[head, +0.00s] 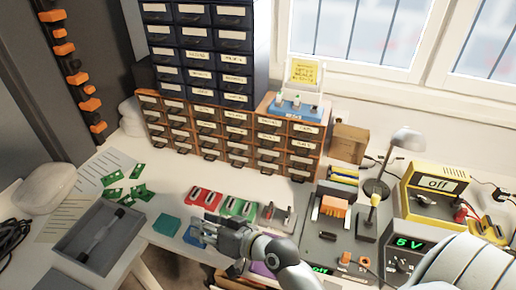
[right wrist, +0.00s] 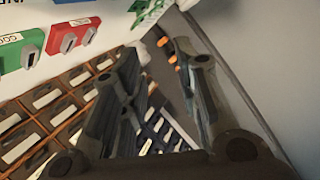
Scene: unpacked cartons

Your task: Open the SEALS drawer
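A dark blue cabinet (head: 200,50) with labelled drawers rises at the back of the bench. Brown-orange drawer units (head: 222,128) stand below and to its right. Their drawers look shut. The labels are too small for me to tell which drawer is SEALS. My right gripper (head: 210,233) is over the bench's front edge, well in front of the drawers and touching none of them. In the right wrist view its two fingers (right wrist: 157,60) are apart with nothing between them, and brown-orange drawers (right wrist: 45,105) show beyond, tilted. My left gripper is out of view.
Red and green holders (head: 238,209) stand between my right gripper and the drawers. A grey tray (head: 70,243) and green boards (head: 112,178) lie left. A lamp (head: 405,140) and yellow power supply (head: 432,185) stand right. A strip of bare bench lies before the drawers.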

